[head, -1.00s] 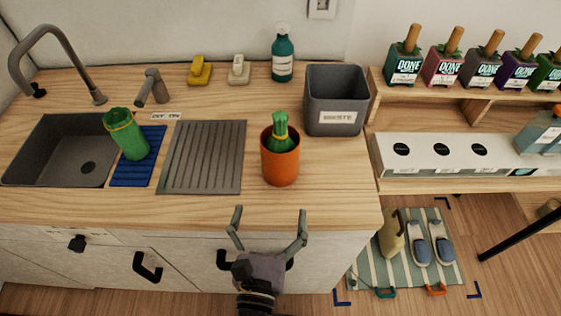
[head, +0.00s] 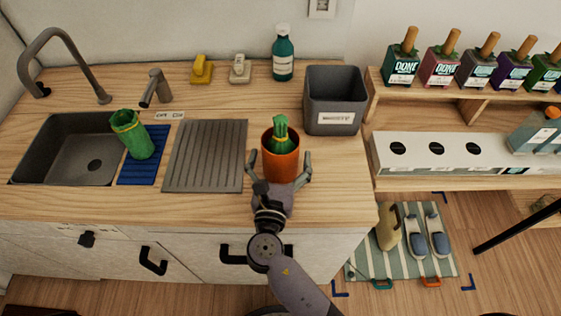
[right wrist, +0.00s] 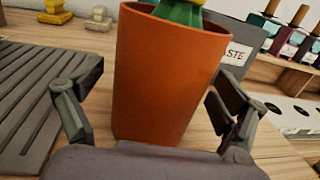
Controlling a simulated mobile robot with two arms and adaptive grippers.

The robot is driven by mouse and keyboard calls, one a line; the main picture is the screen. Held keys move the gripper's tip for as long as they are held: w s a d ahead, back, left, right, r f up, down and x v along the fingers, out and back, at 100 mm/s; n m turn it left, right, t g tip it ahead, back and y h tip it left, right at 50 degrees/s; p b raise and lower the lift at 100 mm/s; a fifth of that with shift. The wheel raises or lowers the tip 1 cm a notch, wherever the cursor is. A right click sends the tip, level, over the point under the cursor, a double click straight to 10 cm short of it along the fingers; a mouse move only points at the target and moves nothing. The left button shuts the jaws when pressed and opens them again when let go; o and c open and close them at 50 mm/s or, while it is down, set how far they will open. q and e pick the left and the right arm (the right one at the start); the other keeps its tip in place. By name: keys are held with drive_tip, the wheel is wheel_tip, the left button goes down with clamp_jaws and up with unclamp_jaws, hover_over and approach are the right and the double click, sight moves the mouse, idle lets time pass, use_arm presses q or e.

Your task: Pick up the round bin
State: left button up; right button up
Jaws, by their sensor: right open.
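The round bin (head: 281,166) is an orange-brown tapered pot with a bunched green bag (head: 281,135) in its top. It stands upright on the wooden counter (head: 330,205) near the front edge. My right gripper (head: 280,168) is open, with one finger on each side of the bin. In the right wrist view the round bin (right wrist: 168,75) fills the middle between the fingers (right wrist: 152,95), and gaps show beside both fingers. The bin's lower front is partly hidden by the gripper in the head view. My left gripper is not in view.
A grey square waste bin (head: 333,95) stands behind and to the right. A ribbed drainboard (head: 205,155) lies to the left, then a green roll-like bag (head: 135,137) on a blue mat and a sink (head: 75,150). A teal bottle (head: 283,60) stands at the back.

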drive_tip(key=shift+c, duration=0.2)
drive_tip(key=c, duration=1.5)
